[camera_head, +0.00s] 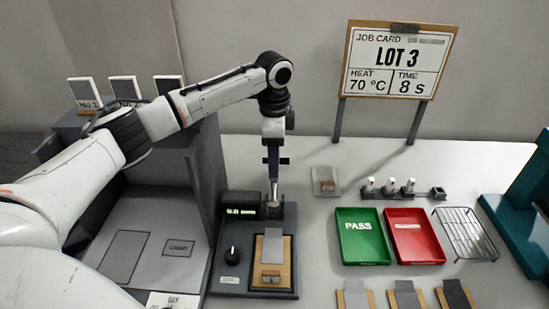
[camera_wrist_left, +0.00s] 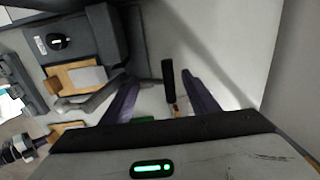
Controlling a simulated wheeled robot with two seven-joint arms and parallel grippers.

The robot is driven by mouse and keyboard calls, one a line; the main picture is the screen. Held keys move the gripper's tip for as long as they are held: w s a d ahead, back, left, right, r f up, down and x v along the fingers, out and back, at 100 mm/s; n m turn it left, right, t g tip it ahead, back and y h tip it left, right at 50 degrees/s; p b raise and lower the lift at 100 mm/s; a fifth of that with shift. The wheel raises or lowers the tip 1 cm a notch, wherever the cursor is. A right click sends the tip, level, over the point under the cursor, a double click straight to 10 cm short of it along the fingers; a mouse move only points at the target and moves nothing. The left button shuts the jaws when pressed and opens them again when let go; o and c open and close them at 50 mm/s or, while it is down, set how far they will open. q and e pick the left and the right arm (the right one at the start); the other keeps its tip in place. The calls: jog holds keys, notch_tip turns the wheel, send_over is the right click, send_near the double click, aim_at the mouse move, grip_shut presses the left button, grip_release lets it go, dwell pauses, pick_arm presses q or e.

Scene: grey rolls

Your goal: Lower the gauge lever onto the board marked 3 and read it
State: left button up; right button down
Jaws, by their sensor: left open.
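The gauge (camera_head: 241,212) has a lit green display that appears to read 0.0 mm and a black knob (camera_head: 232,252). A wooden board with a grey sheet (camera_head: 272,250) lies on its base; I cannot read a number on it. My left gripper (camera_head: 273,180) points down above the rear of the gauge, by a slim silvery piece that may be the lever. In the left wrist view its purple fingers (camera_wrist_left: 162,98) are apart, with a dark upright bar (camera_wrist_left: 168,82) showing between them; I cannot tell whether it is the lever. My right gripper is not in the head view.
A job card (camera_head: 398,60) reads LOT 3, 70 °C, 8 s. A green PASS tray (camera_head: 363,254), a red tray (camera_head: 415,254) and a wire rack (camera_head: 466,232) stand at right. Three boards (camera_head: 407,296) lie in front. A dark grey machine (camera_head: 205,170) stands left of the gauge.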

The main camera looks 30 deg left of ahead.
pick_arm(q)
jog(key=shift+c, duration=0.2)
jog(key=shift+s, duration=0.1)
grip_shut()
